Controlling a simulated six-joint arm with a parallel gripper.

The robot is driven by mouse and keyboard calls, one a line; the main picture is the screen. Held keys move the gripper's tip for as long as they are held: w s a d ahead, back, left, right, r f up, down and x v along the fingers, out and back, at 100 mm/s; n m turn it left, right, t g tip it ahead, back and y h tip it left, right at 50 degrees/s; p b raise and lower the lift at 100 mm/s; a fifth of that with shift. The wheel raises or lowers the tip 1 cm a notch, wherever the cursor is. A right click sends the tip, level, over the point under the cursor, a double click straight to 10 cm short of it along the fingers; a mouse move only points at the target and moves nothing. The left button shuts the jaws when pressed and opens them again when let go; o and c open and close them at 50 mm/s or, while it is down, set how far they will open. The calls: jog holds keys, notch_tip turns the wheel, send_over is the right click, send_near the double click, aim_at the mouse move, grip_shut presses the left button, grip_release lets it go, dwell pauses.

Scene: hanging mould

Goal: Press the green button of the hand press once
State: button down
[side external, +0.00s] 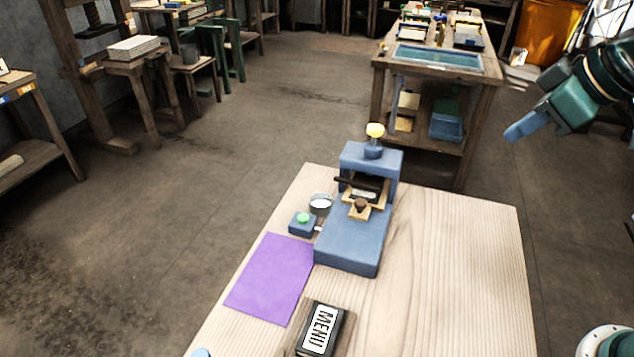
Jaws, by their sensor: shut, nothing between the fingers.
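The blue hand press (350,240) stands on the pale wooden table, with a yellow-topped knob (375,131) on its head. A wooden piece with a dark knob (362,206) sits in its opening, under a dark bar. The green button (303,217) is on a small blue box at the left side of the press. It is unobstructed in this view. My gripper (513,133) is at the upper right, above and well to the right of the press, far from the button. Its blue fingers are together and hold nothing.
A small metal cup (320,203) stands just behind the button, close to the press. A purple sheet (271,278) lies in front of the button. The table's right side (460,270) is clear.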

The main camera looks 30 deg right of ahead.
jog(key=w+a+f+n, duration=0.25)
jog(key=w+a, duration=0.25)
jog(key=w, duration=0.5)
jog(key=n+t+y, duration=0.2)
jog(key=n+y, duration=0.1)
jog(key=n, duration=0.5)
send_over(307, 219)
notch_tip(307, 219, down, 18)
jog(key=shift+f, duration=0.25)
jog(key=shift+f, duration=4.25)
